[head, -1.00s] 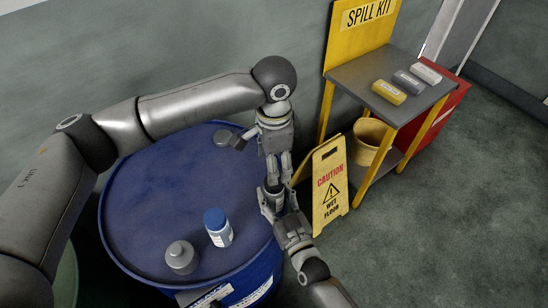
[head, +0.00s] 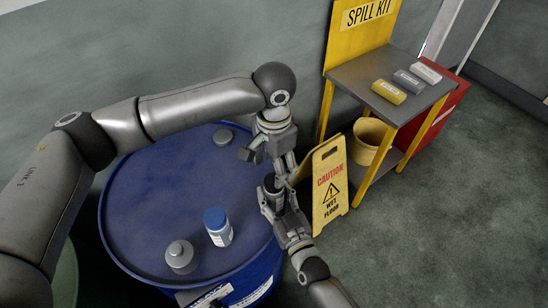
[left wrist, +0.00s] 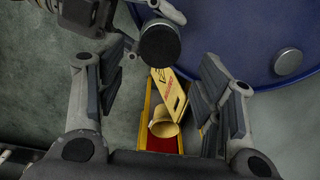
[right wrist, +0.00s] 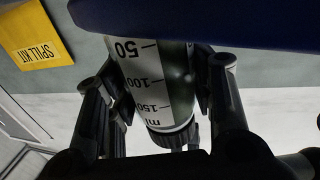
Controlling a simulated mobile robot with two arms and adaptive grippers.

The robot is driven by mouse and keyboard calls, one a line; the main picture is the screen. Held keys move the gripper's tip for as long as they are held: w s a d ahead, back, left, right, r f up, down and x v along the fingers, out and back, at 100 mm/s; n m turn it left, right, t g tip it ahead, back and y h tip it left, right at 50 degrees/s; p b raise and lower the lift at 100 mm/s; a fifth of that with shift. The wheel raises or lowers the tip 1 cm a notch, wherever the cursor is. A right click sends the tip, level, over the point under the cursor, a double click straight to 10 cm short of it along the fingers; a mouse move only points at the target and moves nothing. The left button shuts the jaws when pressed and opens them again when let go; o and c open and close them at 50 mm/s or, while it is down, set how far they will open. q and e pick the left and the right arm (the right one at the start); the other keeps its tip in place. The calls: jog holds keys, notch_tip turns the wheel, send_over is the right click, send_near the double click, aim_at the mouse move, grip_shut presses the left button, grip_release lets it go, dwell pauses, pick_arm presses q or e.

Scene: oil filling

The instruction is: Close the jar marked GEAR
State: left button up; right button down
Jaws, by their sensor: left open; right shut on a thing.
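A clear jar (right wrist: 150,85) with ml graduations stands in my right gripper (right wrist: 158,85), which is shut around its body. The jar has a dark round lid, seen in the head view (head: 272,183) and from above in the left wrist view (left wrist: 160,45). I cannot tell whether the lid is tight. No GEAR marking is readable. My left gripper (head: 268,163) is open and empty, just above the lid, with its fingers spread apart. Its fingers also show in the left wrist view (left wrist: 165,85), on either side, with the lid near the top between them.
A yellow caution sign (head: 330,187) stands close to the right of my grippers, before a spill kit stand (head: 365,75) with a bucket (head: 370,140).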

pick_arm(q)
notch_tip(320, 180, down, 6)
jog(key=shift+f, duration=0.1)
dwell(0.4)
jog(key=c, duration=1.1)
jog(key=o, duration=1.2)
notch_tip(320, 180, up, 12)
jog(key=shift+r, duration=0.1)
